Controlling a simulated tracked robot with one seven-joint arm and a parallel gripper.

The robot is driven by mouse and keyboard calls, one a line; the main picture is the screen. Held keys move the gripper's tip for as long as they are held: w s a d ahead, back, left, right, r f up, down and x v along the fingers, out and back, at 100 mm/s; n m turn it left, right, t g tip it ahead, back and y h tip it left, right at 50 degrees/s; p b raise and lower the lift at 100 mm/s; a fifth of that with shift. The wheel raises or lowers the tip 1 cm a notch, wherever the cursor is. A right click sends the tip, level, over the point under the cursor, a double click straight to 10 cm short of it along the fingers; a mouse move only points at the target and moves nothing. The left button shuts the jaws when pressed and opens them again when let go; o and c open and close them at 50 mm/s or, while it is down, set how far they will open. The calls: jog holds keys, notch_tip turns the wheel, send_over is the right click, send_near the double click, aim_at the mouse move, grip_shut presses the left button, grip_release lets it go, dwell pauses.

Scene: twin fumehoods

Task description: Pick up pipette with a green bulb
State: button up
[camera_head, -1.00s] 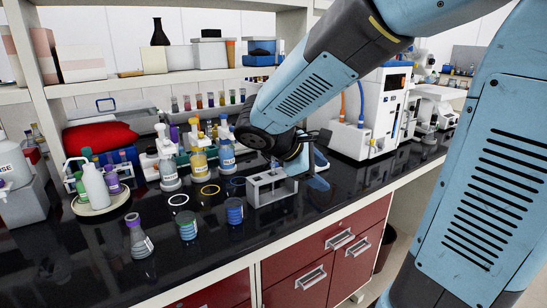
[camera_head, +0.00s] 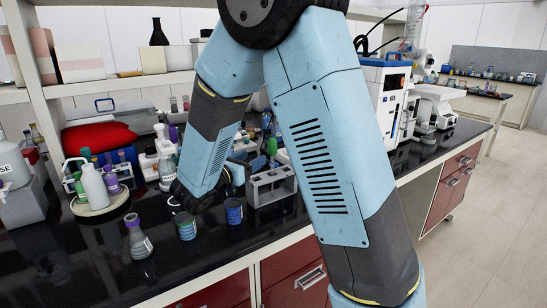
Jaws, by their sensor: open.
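A small green rounded shape (camera_head: 272,146) shows in the gap between my arm links, just behind the grey rack; it looks like the green bulb, but the pipette's stem cannot be made out. The grey rack (camera_head: 272,186) with square openings stands on the black bench. My forearm comes down left of the rack, its dark wrist joint low over the bench.
Two short blue-labelled jars (camera_head: 234,211) (camera_head: 186,225) and a purple-capped flask (camera_head: 138,237) stand near the bench's front edge. A white wash bottle (camera_head: 93,186) stands on a round tray (camera_head: 101,206) at left. A white instrument (camera_head: 393,97) stands at right.

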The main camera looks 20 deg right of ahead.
aim_at(270, 147)
jog(key=x, duration=0.6)
jog(key=shift+w+d, duration=0.2)
jog(key=shift+d, duration=0.15)
jog(key=shift+x, duration=2.55)
jog(key=shift+r, duration=0.2)
jog(key=c, duration=0.7)
jog(key=shift+c, duration=0.2)
notch_tip(270, 147, up, 18)
jog(key=shift+o, duration=0.6)
jog(key=shift+c, duration=0.6)
